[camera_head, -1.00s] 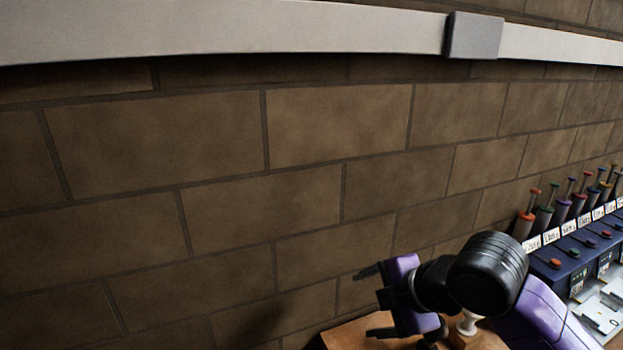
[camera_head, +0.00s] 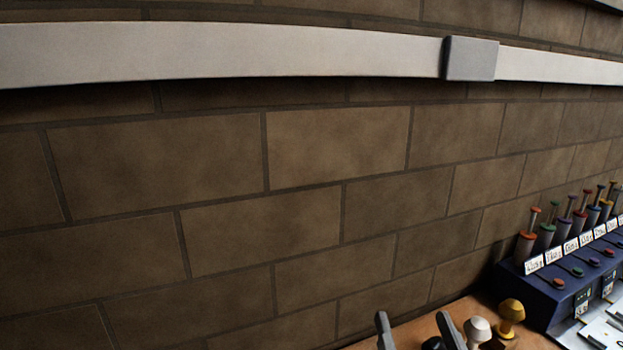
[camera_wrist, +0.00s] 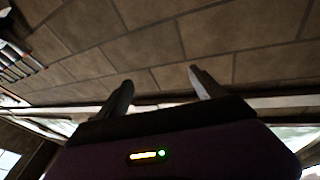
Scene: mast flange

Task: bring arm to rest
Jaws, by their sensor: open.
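My gripper (camera_head: 414,324) is at the bottom edge of the head view, with its two grey fingers pointing up and a gap between them. In the wrist view my gripper (camera_wrist: 162,82) shows both dark fingers spread, with nothing between them and the brick wall beyond. Most of my arm is out of the head view.
A white knobbed piece (camera_head: 478,329) and an ochre one (camera_head: 510,311) stand on the wooden surface (camera_head: 468,307) close right of my fingers. A blue rack (camera_head: 548,300) with several coloured plungers is farther right. A brick wall (camera_head: 300,225) with a grey rail (camera_head: 220,52) stands behind.

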